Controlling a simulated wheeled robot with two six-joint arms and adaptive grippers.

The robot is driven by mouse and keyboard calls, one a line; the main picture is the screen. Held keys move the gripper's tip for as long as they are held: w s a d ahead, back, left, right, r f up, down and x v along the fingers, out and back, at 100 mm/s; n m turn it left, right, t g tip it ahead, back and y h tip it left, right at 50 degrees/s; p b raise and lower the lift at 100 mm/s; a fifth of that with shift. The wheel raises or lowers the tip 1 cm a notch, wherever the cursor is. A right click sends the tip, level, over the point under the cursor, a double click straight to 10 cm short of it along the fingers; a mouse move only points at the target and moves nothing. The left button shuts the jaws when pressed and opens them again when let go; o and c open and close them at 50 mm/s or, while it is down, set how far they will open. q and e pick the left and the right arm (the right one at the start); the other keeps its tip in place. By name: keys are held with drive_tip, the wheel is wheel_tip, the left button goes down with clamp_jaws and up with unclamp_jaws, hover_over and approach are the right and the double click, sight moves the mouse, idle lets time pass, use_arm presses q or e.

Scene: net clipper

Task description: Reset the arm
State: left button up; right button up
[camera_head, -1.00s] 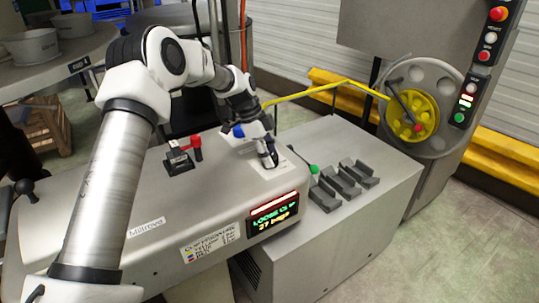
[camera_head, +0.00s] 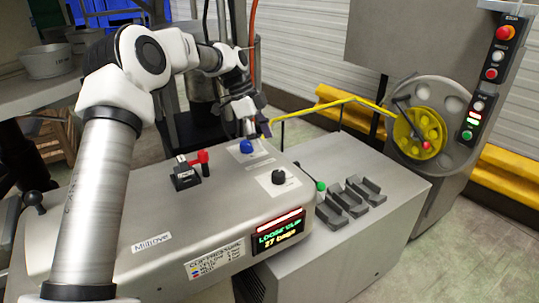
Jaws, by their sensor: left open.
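My left arm comes in from the left and reaches over the grey clipper machine (camera_head: 150,262). My left gripper (camera_head: 258,132) is open and empty, at the machine's far edge just above and behind the blue button (camera_head: 246,147). A black knob (camera_head: 278,178) stands on a white plate on the machine top, clear of the gripper. A red-handled lever (camera_head: 202,160) on a black base stands left of the buttons. The display (camera_head: 277,233) reads "LOOSE CLIP" and "27 bags". My right gripper is not in view.
A green-tipped lever (camera_head: 320,186) and several dark grey trays (camera_head: 352,197) sit on the lower housing at right. A yellow arm (camera_head: 330,105) runs to a yellow reel (camera_head: 420,132). A button panel (camera_head: 487,85) stands far right. Grey pots (camera_head: 48,60) are on the left table.

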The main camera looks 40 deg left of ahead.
use_arm(q)
drive_tip(key=shift+a+r, duration=0.1)
drive_tip(key=shift+r, duration=0.15)
idle(0.3)
